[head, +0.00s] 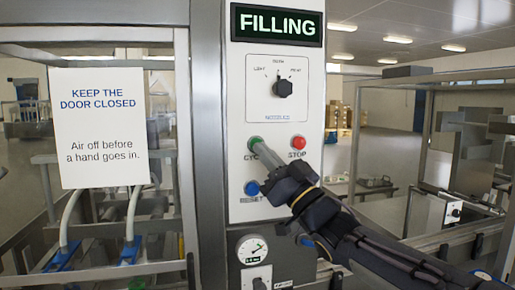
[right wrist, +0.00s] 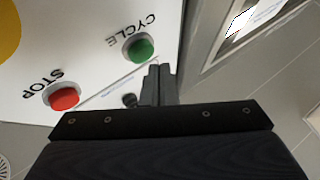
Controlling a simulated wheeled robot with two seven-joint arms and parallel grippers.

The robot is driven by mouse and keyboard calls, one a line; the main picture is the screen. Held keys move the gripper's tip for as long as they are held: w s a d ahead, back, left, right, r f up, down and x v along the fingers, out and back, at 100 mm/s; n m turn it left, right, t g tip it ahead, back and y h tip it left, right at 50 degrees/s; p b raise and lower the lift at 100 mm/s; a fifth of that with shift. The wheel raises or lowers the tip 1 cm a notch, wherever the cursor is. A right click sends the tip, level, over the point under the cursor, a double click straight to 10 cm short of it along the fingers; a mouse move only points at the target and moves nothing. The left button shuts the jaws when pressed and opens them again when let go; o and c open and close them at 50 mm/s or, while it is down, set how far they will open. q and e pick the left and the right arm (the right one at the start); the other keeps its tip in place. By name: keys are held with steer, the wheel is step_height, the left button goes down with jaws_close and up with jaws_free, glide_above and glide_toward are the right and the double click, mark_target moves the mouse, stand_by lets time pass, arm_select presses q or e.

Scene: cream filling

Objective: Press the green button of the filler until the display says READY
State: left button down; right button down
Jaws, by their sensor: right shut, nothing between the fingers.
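The display (head: 277,24) at the top of the filler panel reads FILLING in green letters. The green button (head: 254,142), labelled CYCLE, is on the white panel below the nozzle knob. My right gripper (head: 260,150) reaches in from the lower right with its fingers shut and empty. Its tips are at the green button and partly cover its label in the head view. In the right wrist view the green button (right wrist: 139,48) shows just beyond the fingertips (right wrist: 159,68). I cannot tell whether they touch it. My left gripper is out of view.
A red STOP button (head: 298,142) is right of the green one, and a blue RESET button (head: 252,187) is below. A black selector knob (head: 283,88) is above. A gauge (head: 252,250) sits lower down. A paper sign (head: 100,125) hangs at left.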

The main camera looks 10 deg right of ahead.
steer(key=shift+s, duration=0.1)
steer(key=s+b, duration=0.2)
steer(key=s, duration=0.2)
steer(key=shift+s+d, duration=0.1)
steer(key=shift+s, duration=0.3)
stand_by(0.4)
